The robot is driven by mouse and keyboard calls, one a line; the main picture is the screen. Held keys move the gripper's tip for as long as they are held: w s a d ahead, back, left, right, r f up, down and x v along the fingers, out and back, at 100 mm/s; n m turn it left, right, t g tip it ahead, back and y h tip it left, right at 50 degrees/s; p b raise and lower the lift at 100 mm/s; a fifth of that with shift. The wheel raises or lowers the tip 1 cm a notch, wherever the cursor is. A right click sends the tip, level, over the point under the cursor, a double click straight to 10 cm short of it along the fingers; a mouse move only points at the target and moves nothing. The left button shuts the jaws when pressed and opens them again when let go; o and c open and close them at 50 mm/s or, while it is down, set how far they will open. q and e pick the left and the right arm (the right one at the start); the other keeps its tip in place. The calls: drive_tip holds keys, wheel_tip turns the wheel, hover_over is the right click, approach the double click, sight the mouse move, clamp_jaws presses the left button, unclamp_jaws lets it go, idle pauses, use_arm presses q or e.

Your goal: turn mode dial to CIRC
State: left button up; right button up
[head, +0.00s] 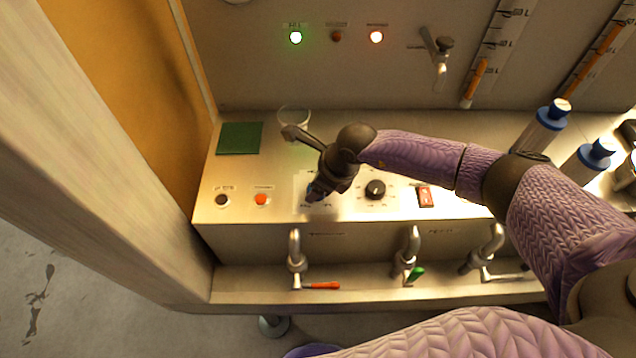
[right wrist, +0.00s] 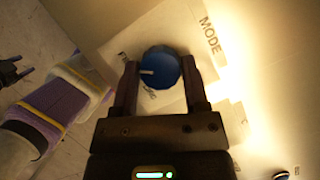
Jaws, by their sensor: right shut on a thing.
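The mode dial (right wrist: 160,68) is a round blue knob on a pale label plate, with the word MODE printed beside it in the right wrist view. Its white mark points left in that view, towards small lettering that I cannot read in full. My right gripper (right wrist: 160,85) has its two fingers on opposite sides of the dial, shut on it. In the head view my right gripper (head: 318,190) reaches down to the panel and hides most of the dial. A dark gripper-like shape, likely my left gripper (right wrist: 12,72), shows small at the left edge of the right wrist view.
An orange button (head: 261,199) and a dark button (head: 222,200) sit left. A clear cup (head: 294,117) stands behind. Taps with red (head: 321,286) and green (head: 415,273) handles line the front.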

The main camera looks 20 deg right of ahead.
clamp_jaws()
drive_tip(key=shift+f+n+b, duration=0.2)
drive_tip(key=shift+n+b, duration=0.4)
drive_tip(key=shift+b, duration=0.25)
drive_tip(key=n+g+b, duration=0.1)
drive_tip(key=n+b, duration=0.2)
drive_tip(key=b, duration=0.1)
drive_tip(key=n+g+y+b, duration=0.1)
drive_tip(key=n+g+b, duration=0.1)
drive_tip(key=n+b, duration=0.2)
drive_tip(key=shift+w+f, duration=0.15)
drive_tip(key=n+g+b, duration=0.1)
drive_tip(key=n+b, duration=0.2)
drive_tip(key=b, duration=0.1)
drive_tip(key=shift+n+b, duration=0.3)
drive_tip(key=shift+n, duration=0.1)
drive_tip(key=shift+n+g+b, duration=0.5)
drive_tip(key=shift+n, duration=0.1)
drive_tip(key=shift+r+n+h+b, duration=0.3)
drive_tip(key=shift+n+b, duration=0.2)
use_arm(q)
drive_tip(key=s+a+f, duration=0.1)
drive_tip(key=f, duration=0.7)
drive_tip(key=s+a+f+g, duration=0.1)
drive_tip(key=s+f, duration=0.1)
drive_tip(key=f, duration=0.6)
drive_tip(key=shift+s+a+y, duration=0.25)
drive_tip(key=shift+a+y, duration=0.05)
drive_tip(key=shift+a, duration=0.05)
drive_tip(key=shift+w+d, duration=0.1)
